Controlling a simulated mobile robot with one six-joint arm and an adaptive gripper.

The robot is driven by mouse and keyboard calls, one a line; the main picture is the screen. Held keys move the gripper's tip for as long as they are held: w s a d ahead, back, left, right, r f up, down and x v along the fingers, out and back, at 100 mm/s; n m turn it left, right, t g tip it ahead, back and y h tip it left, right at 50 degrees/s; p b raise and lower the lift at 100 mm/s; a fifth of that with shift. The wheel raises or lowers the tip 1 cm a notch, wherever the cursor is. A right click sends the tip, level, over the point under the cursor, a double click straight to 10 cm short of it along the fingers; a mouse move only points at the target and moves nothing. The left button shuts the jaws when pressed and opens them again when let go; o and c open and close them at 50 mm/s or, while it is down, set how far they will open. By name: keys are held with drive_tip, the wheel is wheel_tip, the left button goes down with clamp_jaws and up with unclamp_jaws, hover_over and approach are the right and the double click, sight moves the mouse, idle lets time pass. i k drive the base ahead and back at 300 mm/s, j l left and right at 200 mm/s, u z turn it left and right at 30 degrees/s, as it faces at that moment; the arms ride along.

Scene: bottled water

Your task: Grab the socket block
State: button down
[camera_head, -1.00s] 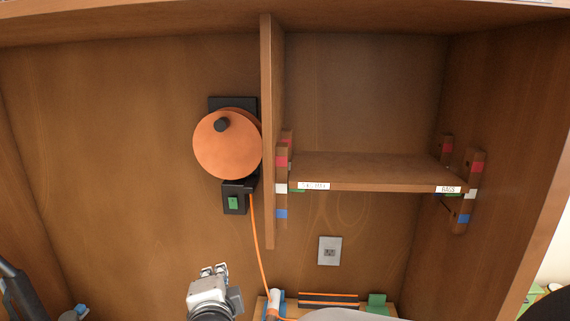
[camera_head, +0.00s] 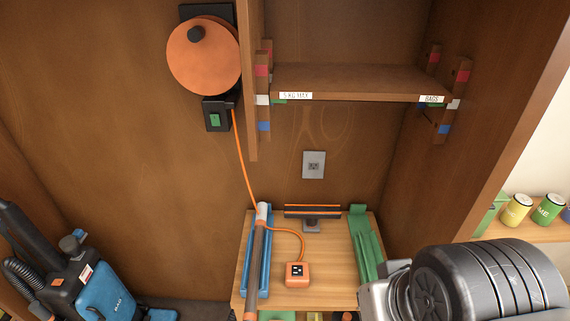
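The socket block (camera_head: 297,274) is a small orange block with dark and white socket marks on its top. It lies on the light wooden shelf (camera_head: 318,297) low in the cabinet, right of the blue rail. An orange cable (camera_head: 296,232) runs to it from the left. My gripper's fingers do not show now. Only a thick black and silver part of my arm fills the lower right, to the right of the block and apart from it in the picture.
A blue rail with an orange-brown tube (camera_head: 257,262) stands left of the block, a green rail (camera_head: 366,245) right. A dark bar (camera_head: 312,212) lies behind. An orange reel (camera_head: 204,56) hangs above. A blue-black vacuum (camera_head: 85,275) stands lower left. Cans (camera_head: 516,210) stand right.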

sight(297, 273)
drive_tip(key=i+u, duration=0.25)
drive_tip(key=u, duration=0.25)
drive_tip(key=i+l+u, duration=0.15)
drive_tip(key=u, duration=0.3)
